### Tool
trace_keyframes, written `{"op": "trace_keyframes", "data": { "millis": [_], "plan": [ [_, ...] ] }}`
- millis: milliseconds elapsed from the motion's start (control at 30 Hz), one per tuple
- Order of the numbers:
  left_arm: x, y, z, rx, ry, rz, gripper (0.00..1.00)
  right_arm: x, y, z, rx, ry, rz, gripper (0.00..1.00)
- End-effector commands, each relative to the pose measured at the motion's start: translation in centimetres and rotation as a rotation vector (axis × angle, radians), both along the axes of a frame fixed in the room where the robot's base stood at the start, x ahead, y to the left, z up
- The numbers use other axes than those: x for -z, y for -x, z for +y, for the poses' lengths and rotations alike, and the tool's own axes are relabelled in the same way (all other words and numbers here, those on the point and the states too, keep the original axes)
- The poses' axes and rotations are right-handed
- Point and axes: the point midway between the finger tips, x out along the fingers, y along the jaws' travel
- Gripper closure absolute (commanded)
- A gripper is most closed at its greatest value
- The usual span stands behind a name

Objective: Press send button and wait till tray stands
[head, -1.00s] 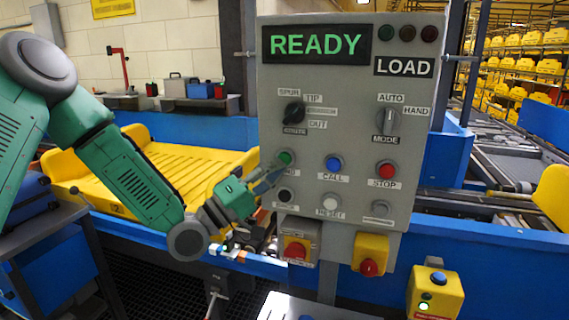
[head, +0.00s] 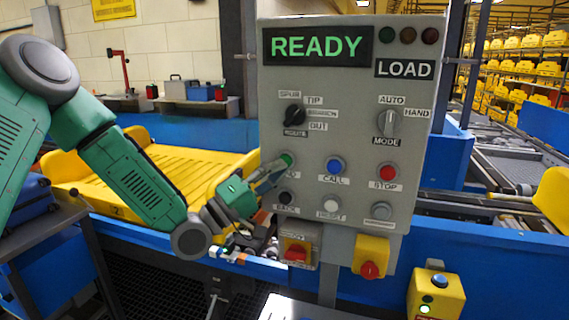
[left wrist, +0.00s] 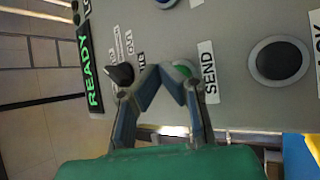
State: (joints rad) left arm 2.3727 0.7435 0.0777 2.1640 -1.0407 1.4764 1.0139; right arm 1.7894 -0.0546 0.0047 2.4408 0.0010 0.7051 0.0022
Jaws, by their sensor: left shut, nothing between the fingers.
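The grey control panel (head: 346,130) stands in front of me, its display (head: 317,46) reading READY in green. The green send button (head: 287,160) is at the panel's left edge; it also shows in the left wrist view (left wrist: 183,69), beside the SEND label. My left gripper (head: 278,168) is shut and empty, with its fingertips right at the send button. In the left wrist view the fingers (left wrist: 168,72) partly cover the button; I cannot tell whether they press it. A yellow tray (head: 190,163) lies on the conveyor behind, partly hidden by my arm. My right gripper is out of view.
Close by on the panel are a blue CALL button (head: 334,163), a red STOP button (head: 387,172) and a black selector knob (head: 294,115). Another yellow tray (head: 553,198) shows at the right edge.

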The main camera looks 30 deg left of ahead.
Motion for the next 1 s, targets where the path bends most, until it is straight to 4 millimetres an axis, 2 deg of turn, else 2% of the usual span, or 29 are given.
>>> {"op": "trace_keyframes", "data": {
  "millis": [1000],
  "plan": [
    [-0.23, -0.69, 0.07, 0.000, -0.001, -0.001, 1.00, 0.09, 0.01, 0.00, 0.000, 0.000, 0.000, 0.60]
  ]
}}
